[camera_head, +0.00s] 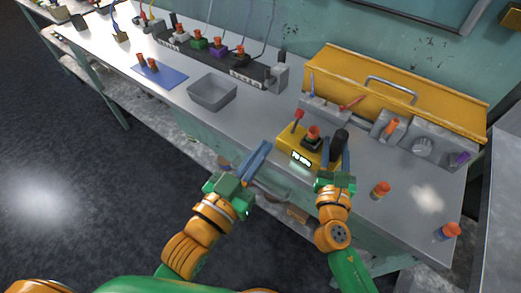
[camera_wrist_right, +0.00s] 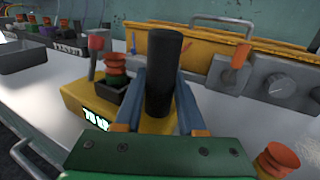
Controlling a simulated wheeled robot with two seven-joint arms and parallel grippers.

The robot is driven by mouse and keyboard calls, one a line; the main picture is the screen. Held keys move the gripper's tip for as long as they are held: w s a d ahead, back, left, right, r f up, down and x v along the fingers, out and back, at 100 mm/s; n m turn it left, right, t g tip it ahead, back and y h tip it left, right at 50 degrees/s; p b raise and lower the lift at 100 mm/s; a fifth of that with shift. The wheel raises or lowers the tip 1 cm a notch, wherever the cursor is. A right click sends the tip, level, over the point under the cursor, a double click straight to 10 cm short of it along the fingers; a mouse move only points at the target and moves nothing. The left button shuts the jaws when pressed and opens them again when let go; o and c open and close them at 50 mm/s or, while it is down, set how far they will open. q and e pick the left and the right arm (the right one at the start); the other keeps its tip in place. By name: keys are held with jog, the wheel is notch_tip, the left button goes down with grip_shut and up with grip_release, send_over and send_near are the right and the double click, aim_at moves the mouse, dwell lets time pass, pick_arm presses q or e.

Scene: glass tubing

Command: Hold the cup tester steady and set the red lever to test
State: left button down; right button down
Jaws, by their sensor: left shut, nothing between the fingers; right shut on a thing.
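The cup tester (camera_head: 288,145) is a yellow box near the front edge of the bench, with a lit green display. Its red lever (camera_head: 298,117) stands up at the back left of the box and also shows in the wrist view (camera_wrist_right: 96,42). An orange-topped piece (camera_head: 313,132) sits in a dark socket on top. A black upright handle (camera_wrist_right: 165,70) rises at the tester's right end. My right gripper (camera_head: 335,152) is shut on this handle, one blue finger on each side. My left gripper (camera_head: 265,148) is shut and empty, left of the tester and apart from it.
A grey tray (camera_head: 211,106) is left of the tester. A yellow toolbox (camera_head: 340,68) and a grey panel with a knob (camera_head: 423,147) stand behind. Two orange-topped pieces (camera_head: 381,189) (camera_head: 447,231) stand at the right. A dark rack (camera_head: 210,66) and blue mat (camera_head: 172,76) are farther left.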

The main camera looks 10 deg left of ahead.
jog(key=shift+c, duration=2.1)
grip_release()
